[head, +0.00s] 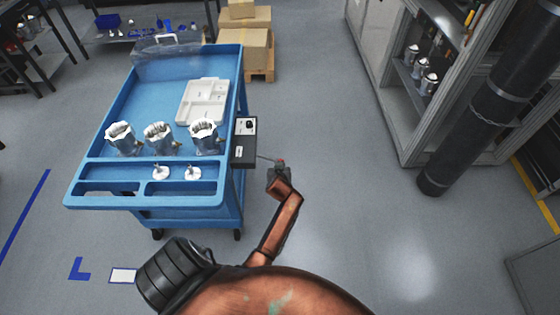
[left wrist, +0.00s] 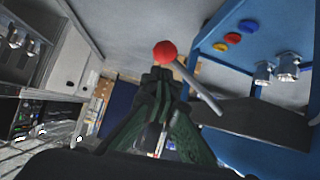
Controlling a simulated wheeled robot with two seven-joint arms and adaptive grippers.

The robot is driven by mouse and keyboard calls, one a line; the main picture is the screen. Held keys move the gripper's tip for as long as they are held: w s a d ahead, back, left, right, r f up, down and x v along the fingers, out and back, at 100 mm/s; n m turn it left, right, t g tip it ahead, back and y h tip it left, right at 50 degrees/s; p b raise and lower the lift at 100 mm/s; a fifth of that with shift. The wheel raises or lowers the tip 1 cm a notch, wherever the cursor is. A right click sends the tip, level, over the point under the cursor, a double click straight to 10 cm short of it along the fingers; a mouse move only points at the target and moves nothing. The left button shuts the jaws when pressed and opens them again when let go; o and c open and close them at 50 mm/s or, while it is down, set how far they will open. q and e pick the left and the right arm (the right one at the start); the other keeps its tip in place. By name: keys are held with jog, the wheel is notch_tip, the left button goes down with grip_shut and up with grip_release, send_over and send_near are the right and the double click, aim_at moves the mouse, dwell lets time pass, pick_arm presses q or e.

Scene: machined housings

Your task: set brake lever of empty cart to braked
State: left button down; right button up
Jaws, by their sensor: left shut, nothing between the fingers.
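A blue cart (head: 150,88) stands left of centre in the head view. It carries three metal housings, two small white parts and a white tray. A dark box (head: 243,152) with a pale label is on its right side. A thin grey brake lever (left wrist: 203,90) with a red knob (left wrist: 165,52) shows in the left wrist view; the knob also shows small in the head view (head: 281,161). My left gripper (left wrist: 158,76) is shut and empty, its fingertips right by the knob. Whether they touch cannot be told. My right gripper is not in view.
Cardboard boxes (head: 243,45) on a pallet stand behind the cart. A grey shelf cabinet (head: 397,95) and a dark column (head: 470,115) are at the right. The floor between the cart and the cabinet is clear. Coloured discs (left wrist: 233,38) show on the blue surface in the wrist view.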

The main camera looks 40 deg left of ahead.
pick_arm(q)
jog(key=v, duration=0.3)
jog(key=shift+s+r, duration=0.15)
jog(key=shift+d, duration=0.1)
dwell(0.4)
jog(key=s+d+f+m+g+h, duration=0.15)
jog(key=s+d+f, duration=0.35)
jog(key=f, duration=0.6)
jog(key=s+d+f+m+g+h, duration=0.1)
jog(key=s+d+f+m+h, duration=0.15)
jog(key=s+f, duration=0.7)
jog(key=s+d+f+m+g+h, duration=0.1)
jog(key=s+d+f+m, duration=0.25)
jog(key=f, duration=0.85)
jog(key=s+d+f+g, duration=0.1)
jog(key=s+f, duration=0.3)
jog(key=s, duration=0.9)
jog(key=s+f+m+g+h, duration=0.1)
jog(key=s+f, duration=0.4)
jog(key=s, duration=0.8)
jog(key=s+d+f+m+g, duration=0.1)
jog(key=s+f, duration=0.4)
jog(key=s, duration=0.8)
jog(key=shift+d+f+g, duration=0.2)
jog(key=shift+d+g, duration=0.15)
jog(key=shift+g, duration=0.5)
